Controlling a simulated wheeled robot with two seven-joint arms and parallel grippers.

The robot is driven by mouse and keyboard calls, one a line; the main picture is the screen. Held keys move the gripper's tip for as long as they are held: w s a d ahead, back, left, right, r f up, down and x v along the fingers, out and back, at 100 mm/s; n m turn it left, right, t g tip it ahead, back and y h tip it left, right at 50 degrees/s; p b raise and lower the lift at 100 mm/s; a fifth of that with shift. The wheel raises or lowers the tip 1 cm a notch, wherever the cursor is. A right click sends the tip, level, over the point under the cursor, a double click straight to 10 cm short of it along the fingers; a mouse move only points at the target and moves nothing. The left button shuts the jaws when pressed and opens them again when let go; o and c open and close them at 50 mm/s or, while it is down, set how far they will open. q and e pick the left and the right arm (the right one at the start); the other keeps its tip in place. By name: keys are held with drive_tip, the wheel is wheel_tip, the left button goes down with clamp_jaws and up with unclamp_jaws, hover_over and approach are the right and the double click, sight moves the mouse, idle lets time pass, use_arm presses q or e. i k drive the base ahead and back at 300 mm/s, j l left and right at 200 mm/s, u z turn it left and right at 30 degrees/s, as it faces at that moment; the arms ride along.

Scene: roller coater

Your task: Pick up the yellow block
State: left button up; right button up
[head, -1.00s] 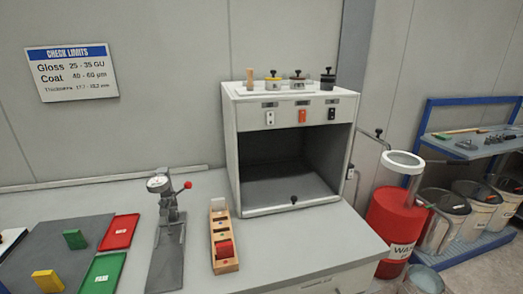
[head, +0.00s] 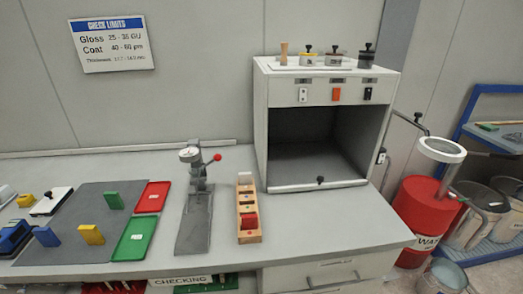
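A yellow block (head: 91,235) stands on the dark grey mat (head: 75,215) on the left part of the bench, near its front. A blue block (head: 46,237) stands to its left and a green block (head: 114,201) stands farther back on the same mat. Another small yellow item (head: 25,200) is at the far left, beside a white and black device; I cannot tell what it is. Neither of my grippers is in view.
A red tray (head: 152,197) and a green tray (head: 135,238) lie right of the mat. A gauge stand (head: 195,215), a wooden rack (head: 248,212) and an open grey cabinet (head: 320,115) stand farther right. A red waste bin (head: 425,215) is beyond the bench.

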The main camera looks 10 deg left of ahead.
sight(90, 234)
drive_tip(key=u, duration=1.7)
